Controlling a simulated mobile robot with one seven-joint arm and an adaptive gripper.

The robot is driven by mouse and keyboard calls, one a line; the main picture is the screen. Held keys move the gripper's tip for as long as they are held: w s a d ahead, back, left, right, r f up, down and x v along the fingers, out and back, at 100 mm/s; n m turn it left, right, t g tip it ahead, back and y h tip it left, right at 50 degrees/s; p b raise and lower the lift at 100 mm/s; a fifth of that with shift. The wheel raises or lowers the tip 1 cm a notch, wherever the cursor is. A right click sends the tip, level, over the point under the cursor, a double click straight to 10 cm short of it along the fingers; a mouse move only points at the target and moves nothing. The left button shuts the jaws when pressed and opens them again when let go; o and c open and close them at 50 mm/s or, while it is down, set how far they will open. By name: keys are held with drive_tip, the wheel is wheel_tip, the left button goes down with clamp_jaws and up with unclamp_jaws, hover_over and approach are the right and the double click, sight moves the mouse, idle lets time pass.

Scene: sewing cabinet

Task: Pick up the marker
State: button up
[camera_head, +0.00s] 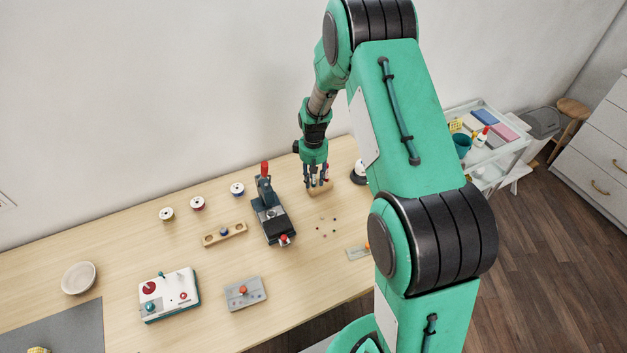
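My gripper (317,182) points down over the back right part of the wooden table (120,235). Its dark fingertips are right at a small tan wooden block or holder (321,189), and at this size I cannot tell whether they touch it. Something purplish shows by the right finger, too small to name. I cannot pick out the marker for certain; it may be hidden at the fingers or behind my arm. Whether the fingers are open or shut does not show clearly.
A dark device with a red knob (270,212) stands left of my gripper. Thread spools (198,203), a wooden tray (225,234), a grey box (245,293), a white control box (169,294) and a bowl (79,277) are further left.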

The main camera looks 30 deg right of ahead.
clamp_jaws()
drive_tip(key=shift+r+p, duration=0.85)
drive_tip(key=shift+r, duration=4.15)
